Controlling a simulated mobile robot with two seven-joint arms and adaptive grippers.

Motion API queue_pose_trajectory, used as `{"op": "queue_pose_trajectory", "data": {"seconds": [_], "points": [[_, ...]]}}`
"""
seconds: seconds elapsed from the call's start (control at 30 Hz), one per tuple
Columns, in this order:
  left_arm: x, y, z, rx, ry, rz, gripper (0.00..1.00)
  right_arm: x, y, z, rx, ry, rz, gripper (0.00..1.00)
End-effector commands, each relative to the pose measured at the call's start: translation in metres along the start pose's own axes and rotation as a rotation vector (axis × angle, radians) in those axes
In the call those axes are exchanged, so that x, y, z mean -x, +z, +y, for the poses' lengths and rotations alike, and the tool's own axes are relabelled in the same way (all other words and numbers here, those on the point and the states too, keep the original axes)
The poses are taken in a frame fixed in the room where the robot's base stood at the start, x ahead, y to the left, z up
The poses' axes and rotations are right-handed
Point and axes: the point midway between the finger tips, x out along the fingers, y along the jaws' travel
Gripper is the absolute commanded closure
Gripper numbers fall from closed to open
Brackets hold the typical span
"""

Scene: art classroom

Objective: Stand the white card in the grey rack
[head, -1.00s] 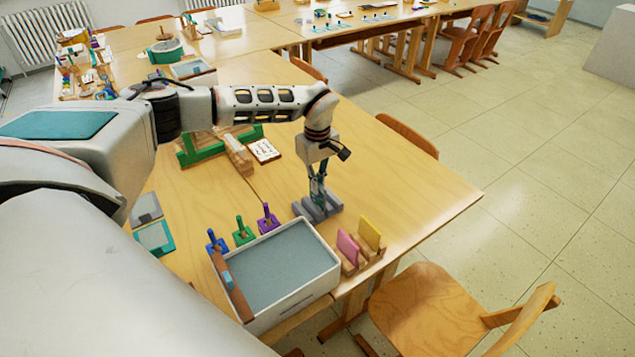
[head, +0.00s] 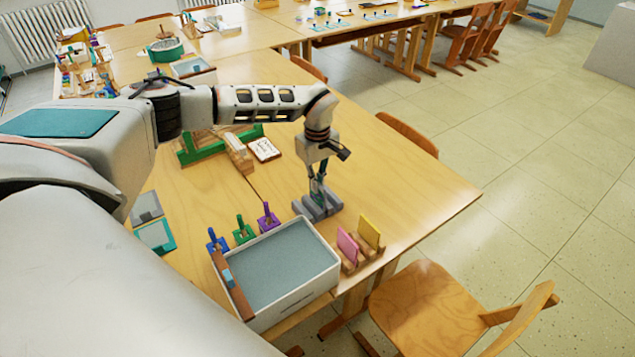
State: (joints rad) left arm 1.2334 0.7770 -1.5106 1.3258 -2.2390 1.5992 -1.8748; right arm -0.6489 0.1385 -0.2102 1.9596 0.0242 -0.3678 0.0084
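The grey rack (head: 327,209) stands on the wooden table, behind the right end of the white-walled box. My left gripper (head: 317,198) points down, with its fingertips at the rack. The gripper is small here, and I cannot tell whether its fingers are open or shut on something. No white card can be made out in the rack or between the fingers. A flat white piece with dark marks (head: 264,149) lies on the table to the upper left of the rack; I cannot tell if it is the task's card. My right gripper is not in view.
A white box with a grey-blue inside (head: 320,277) stands at the front. Blue, green and purple handled pieces (head: 243,232) stand behind it. A wooden rack (head: 349,265) holds a pink card (head: 347,245) and a yellow card (head: 370,231). Right of the grey rack the table is clear.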

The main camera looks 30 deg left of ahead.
Motion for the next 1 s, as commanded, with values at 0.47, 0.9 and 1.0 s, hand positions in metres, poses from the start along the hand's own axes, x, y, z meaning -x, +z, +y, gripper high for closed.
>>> {"op": "queue_pose_trajectory", "data": {"seconds": [0.47, 0.9, 1.0], "points": [[-0.0004, 0.0001, -0.0003, 0.0, -0.001, 0.0, 1.0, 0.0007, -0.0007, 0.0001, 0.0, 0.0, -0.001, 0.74], [-0.0061, 0.0002, -0.0005, 0.0, -0.002, 0.0, 1.0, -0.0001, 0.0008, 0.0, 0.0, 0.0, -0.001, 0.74], [-0.0079, 0.0002, -0.0005, 0.0, -0.002, 0.0, 1.0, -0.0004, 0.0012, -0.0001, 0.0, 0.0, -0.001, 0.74]]}}
